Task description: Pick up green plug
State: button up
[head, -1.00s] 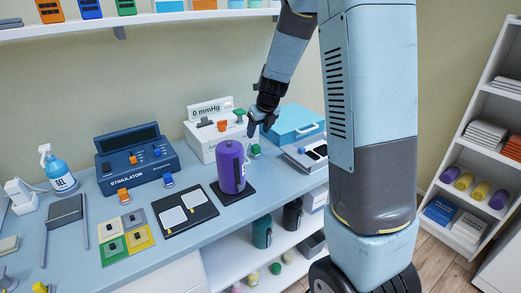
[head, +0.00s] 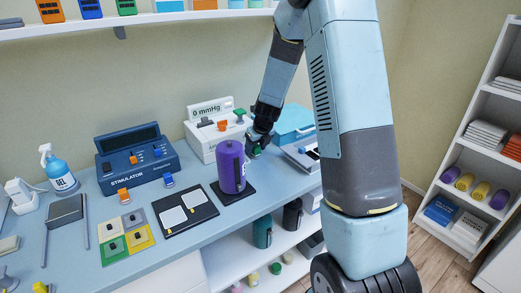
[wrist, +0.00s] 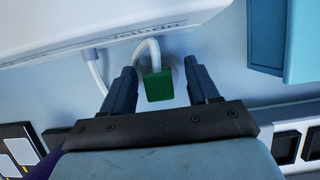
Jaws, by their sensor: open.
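The green plug (wrist: 158,85) shows in the wrist view between the two fingers of my gripper (wrist: 163,88), with a gap on each side. A white cable loops from its far end toward the white device. In the head view my gripper (head: 257,143) is low behind the purple cylinder, and the green plug (head: 256,151) shows in small part at its fingertips. My gripper is open, its fingers on either side of the plug.
The white pressure unit (head: 208,140) stands just left of my gripper. The purple cylinder (head: 231,168) stands in front on a black pad. A blue case (head: 293,121) lies to the right. The stimulator (head: 137,162) stands farther left.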

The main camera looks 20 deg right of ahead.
jog(key=shift+f, duration=0.1)
jog(key=c, duration=0.8)
